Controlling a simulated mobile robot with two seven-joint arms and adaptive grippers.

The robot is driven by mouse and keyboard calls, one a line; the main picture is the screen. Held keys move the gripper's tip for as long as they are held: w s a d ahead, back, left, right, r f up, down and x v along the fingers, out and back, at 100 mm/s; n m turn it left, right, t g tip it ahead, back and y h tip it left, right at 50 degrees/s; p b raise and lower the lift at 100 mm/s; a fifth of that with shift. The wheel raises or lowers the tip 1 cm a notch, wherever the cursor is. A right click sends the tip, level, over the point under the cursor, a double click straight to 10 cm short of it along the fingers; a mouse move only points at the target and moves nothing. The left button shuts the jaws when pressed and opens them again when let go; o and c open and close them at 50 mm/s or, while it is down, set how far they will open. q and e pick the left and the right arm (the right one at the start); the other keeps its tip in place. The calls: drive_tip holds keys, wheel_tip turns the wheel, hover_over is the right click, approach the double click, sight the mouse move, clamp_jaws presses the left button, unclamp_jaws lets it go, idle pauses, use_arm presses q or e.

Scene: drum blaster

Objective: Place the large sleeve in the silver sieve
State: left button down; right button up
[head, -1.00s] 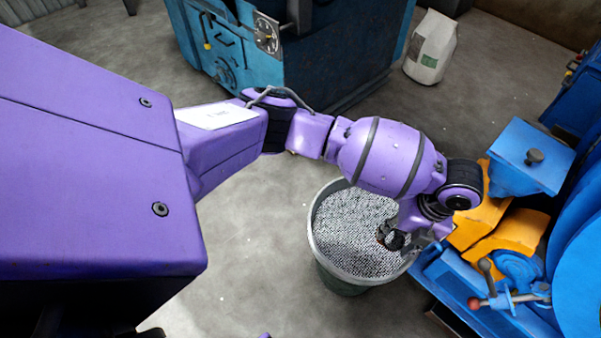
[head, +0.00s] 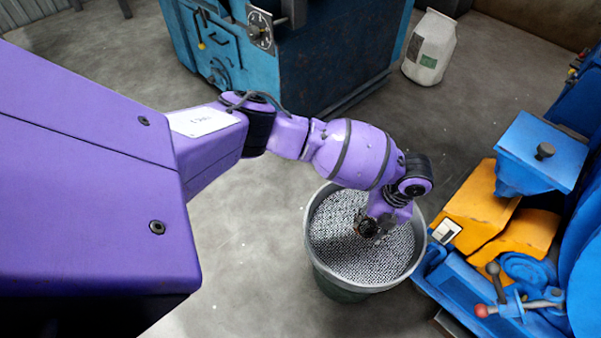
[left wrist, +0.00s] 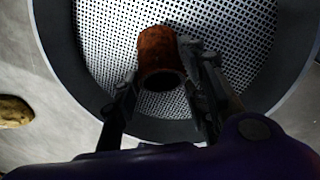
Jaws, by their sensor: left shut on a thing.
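The silver sieve (head: 335,235) is a round perforated basket with a grey rim, standing at the lower middle of the head view. In the left wrist view its perforated floor (left wrist: 105,40) fills the upper middle. My left gripper (head: 367,229) is over the sieve, inside its rim as seen from above. In the left wrist view the gripper (left wrist: 160,88) is shut on a rusty brown hollow cylinder, the large sleeve (left wrist: 157,52). The sleeve's open end faces the camera. I cannot tell whether the sleeve touches the sieve floor. My right gripper is not in view.
A blue machine with orange parts (head: 517,235) and a red-knobbed lever (head: 482,310) stands close to the sieve's right. A large blue machine (head: 320,60) and a white bag (head: 430,47) stand at the back. Grey floor (head: 250,260) is clear left of the sieve.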

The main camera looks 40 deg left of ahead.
use_arm(q)
drive_tip(key=shift+w+r, duration=0.15)
drive_tip(key=c, duration=1)
unclamp_jaws()
drive_tip(key=shift+c, duration=0.2)
wheel_tip(320, 180, up, 12)
drive_tip(key=w+d+p, duration=0.1)
drive_tip(key=d+p, duration=0.1)
drive_tip(key=p, duration=0.1)
drive_tip(key=shift+p, duration=0.3)
